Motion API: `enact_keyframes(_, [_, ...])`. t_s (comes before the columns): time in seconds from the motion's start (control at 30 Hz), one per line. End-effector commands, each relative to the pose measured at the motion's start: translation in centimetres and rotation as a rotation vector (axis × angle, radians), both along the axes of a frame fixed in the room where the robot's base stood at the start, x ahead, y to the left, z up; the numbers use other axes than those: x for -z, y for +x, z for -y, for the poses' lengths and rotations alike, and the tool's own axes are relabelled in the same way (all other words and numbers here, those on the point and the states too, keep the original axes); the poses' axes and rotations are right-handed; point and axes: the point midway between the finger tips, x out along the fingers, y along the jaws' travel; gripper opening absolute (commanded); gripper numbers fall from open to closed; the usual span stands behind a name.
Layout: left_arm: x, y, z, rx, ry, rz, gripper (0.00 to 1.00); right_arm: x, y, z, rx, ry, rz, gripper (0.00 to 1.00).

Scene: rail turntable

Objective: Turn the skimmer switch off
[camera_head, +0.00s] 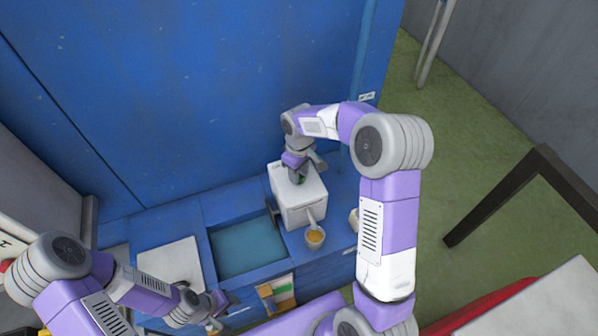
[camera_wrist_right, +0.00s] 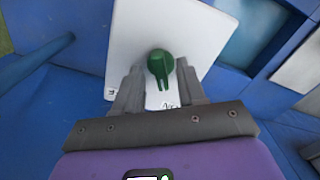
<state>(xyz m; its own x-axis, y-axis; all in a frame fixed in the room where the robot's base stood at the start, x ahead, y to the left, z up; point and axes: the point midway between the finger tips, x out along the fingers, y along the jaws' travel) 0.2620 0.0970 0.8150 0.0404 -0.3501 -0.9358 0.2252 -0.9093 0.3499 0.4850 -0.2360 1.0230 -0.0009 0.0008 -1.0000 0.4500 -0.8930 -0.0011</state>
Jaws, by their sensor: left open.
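The skimmer is a white box (camera_head: 299,205) on the blue counter; in the right wrist view its white top (camera_wrist_right: 205,30) fills the upper middle. A green switch knob (camera_wrist_right: 161,68) stands on that top, its pointed end toward the bottom of the picture and small lettering beside it. My right gripper (camera_wrist_right: 160,80) is open, with one finger on each side of the knob and small gaps showing. In the head view this gripper (camera_head: 303,175) mostly hides the knob. My left gripper (camera_head: 214,312) is open at the counter's front, low in the picture.
A cup (camera_head: 315,237) with orange-brown contents stands below the box's spout. A recessed blue basin (camera_head: 247,245) lies left of the box, and a white panel (camera_head: 170,262) farther left. A tall blue wall (camera_head: 190,90) rises behind the counter.

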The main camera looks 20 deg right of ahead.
Motion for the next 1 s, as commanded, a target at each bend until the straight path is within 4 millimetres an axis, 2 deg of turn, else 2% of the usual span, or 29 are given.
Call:
enact_keyframes(0.33, [0.0,-0.01,0.0,0.0,0.0,0.0,0.43,0.47,-0.03,0.04,0.0,0.0,0.0,0.38])
enact_keyframes(0.6, [0.01,-0.02,0.01,0.0,0.0,0.0,0.43,0.46,-0.02,0.02,0.0,0.0,0.0,0.0])
enact_keyframes(1.0, [0.14,-0.02,0.0,0.0,0.0,0.0,0.43,0.46,-0.03,-0.02,0.043,0.0,0.0,0.0])
